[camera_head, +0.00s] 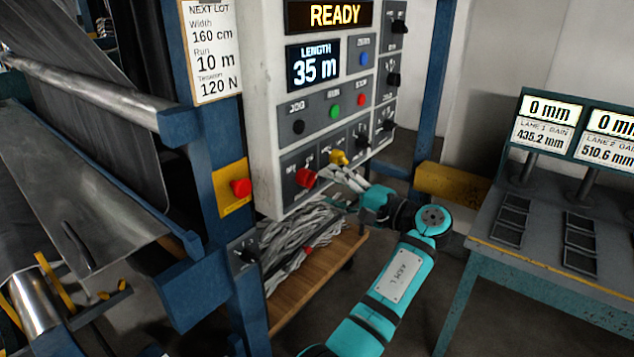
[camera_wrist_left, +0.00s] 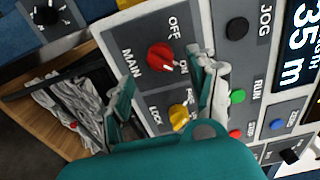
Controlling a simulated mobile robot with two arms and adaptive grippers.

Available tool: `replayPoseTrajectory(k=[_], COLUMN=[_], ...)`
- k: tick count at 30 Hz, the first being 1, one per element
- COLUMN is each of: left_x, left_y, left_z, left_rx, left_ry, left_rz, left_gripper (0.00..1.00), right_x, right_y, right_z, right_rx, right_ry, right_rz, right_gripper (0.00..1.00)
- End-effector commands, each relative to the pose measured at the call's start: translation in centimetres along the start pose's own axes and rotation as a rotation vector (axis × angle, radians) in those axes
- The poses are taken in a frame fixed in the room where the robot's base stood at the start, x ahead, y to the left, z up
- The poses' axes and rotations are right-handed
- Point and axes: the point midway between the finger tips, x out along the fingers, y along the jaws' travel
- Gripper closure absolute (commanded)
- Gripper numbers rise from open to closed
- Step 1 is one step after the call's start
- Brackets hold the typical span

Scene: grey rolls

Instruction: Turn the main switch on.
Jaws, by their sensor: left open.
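The main switch (camera_head: 306,178) is a red rotary knob low on the grey control panel. In the left wrist view the knob (camera_wrist_left: 160,56) sits by the labels MAIN, OFF and ON. A pale mark shows on its side towards ON, but its exact angle is hard to tell. My left gripper (camera_head: 340,179) is open, close to the panel and just right of the knob in the head view. In the wrist view its fingers (camera_wrist_left: 164,76) stand either side of the knob's lower area, with nothing held. My right gripper is in neither view.
A yellow LOCK knob (camera_wrist_left: 179,115) is close beside the main switch. Green (camera_head: 335,111), red and black buttons sit above. The display (camera_head: 328,15) reads READY. A red button on a yellow plate (camera_head: 240,187) is at the left. Grey scraps lie below the panel.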

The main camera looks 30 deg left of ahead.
Motion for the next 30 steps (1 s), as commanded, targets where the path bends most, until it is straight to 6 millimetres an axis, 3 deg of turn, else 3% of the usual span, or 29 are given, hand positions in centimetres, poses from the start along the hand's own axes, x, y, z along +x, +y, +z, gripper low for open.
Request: replayPoseTrajectory(k=[6,12,27,30], left_x=[-4.3,-6.2,-6.4,-6.3], left_y=[-0.1,-0.1,-0.1,0.8], left_z=[-0.1,0.0,0.0,-0.3], left_rx=[-0.002,-0.002,-0.002,0.012], left_ry=[0.002,0.001,0.000,0.014], left_rz=[0.001,-0.002,-0.002,0.003], left_gripper=[0.40,0.40,0.40,0.40], right_x=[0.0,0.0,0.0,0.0], right_y=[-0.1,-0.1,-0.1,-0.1], right_z=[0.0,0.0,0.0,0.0], right_rx=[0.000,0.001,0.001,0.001], right_ry=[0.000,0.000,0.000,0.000], right_rz=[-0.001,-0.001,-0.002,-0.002], right_gripper=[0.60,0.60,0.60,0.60])
